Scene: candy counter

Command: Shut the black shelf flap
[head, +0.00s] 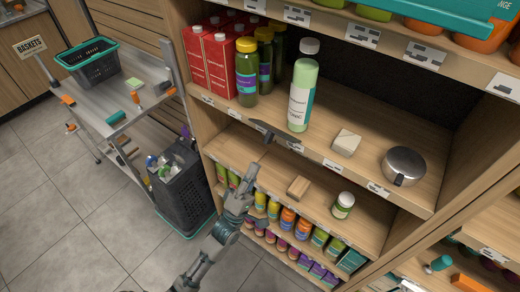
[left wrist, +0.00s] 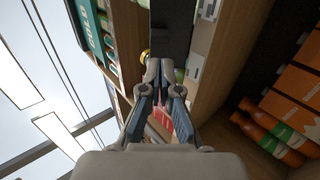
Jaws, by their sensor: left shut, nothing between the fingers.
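The black shelf flap (head: 274,136) shows in the head view as a narrow dark piece at the front edge of the middle shelf, jutting out from it. In the left wrist view it is a dark panel (left wrist: 173,28) straight ahead of the fingers. My left gripper (head: 249,172) is shut and empty, just below and in front of the flap in the head view. Its closed fingertips (left wrist: 159,65) point at the panel in the left wrist view. I cannot tell whether they touch it. My right gripper is not in view.
Jars stand on lower shelves. A cart (head: 130,88) with a basket (head: 92,62) and a dark crate (head: 182,190) stand left.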

